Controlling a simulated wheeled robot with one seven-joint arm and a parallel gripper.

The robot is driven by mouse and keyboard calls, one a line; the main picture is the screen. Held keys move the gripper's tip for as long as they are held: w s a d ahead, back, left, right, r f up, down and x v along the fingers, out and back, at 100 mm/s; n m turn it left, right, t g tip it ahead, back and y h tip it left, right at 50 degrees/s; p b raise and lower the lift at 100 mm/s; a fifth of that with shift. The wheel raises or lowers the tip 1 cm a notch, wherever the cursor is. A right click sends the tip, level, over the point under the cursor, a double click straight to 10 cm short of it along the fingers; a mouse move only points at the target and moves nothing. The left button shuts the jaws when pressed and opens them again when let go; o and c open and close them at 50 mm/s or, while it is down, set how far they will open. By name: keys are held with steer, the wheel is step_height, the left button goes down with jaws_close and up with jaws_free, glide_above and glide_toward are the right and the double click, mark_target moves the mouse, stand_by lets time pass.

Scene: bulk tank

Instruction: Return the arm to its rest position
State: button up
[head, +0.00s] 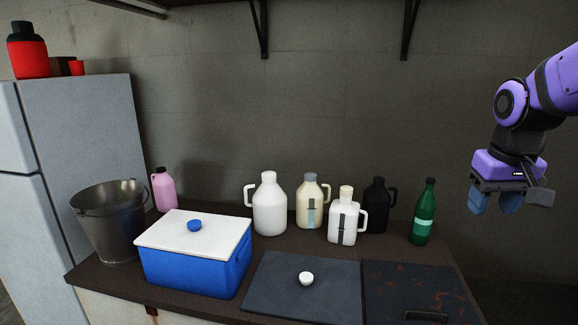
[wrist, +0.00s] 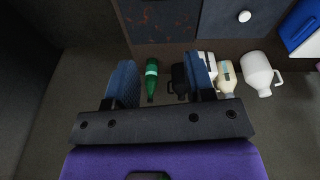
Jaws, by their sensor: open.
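My gripper (head: 494,202) hangs at the right of the head view, past the right end of the counter. Its two blue fingers are apart with nothing between them. In the wrist view the open fingers (wrist: 160,85) show at left and right, with a green bottle (wrist: 152,80) visible beyond the gap. The purple arm comes in from the upper right of the head view. The gripper touches nothing that I can see.
On the counter (head: 210,297) stand a metal bucket (head: 110,225), a blue cooler (head: 195,270) with white lid, several jugs (head: 270,205) and the green bottle (head: 423,215). Two dark lids (head: 305,300) lie in front. A shelf bracket (head: 410,30) is above. A fridge (head: 85,120) stands left.

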steer(key=s+a+r+t, duration=0.1)
steer(key=s+a+r, duration=0.1)
steer(key=s, duration=0.5)
steer(key=s+a+r+n+t, duration=0.1)
steer(key=s+a+t, duration=0.1)
steer(key=s, duration=0.6)
steer(key=shift+a+r+t+y, duration=0.3)
steer(key=shift+a+r, duration=0.1)
steer(key=shift+a, duration=0.45)
